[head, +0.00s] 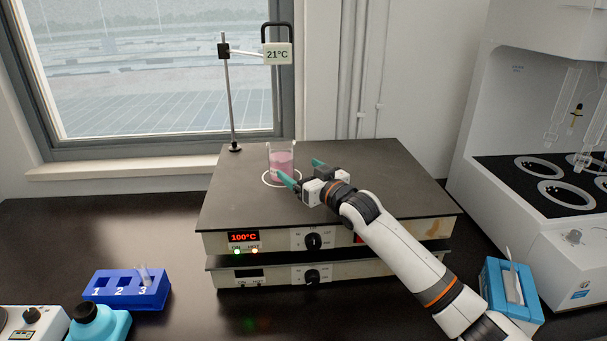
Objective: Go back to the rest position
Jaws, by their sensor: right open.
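My right gripper (302,171) reaches in from the lower right over the hot plate (235,192). Its teal fingertips are apart, with nothing seen between them. A glass beaker (281,162) with pink liquid stands upright on the plate, just beyond the left fingertip. I cannot tell whether that fingertip touches the beaker. The left gripper is not in the view.
A stand holds a 21°C display (277,54) above the plate, whose panel reads 100°C. A blue rack (125,290) with a tube in slot 3 is at the lower left. A blue box (512,291) and white distiller (570,240) are on the right.

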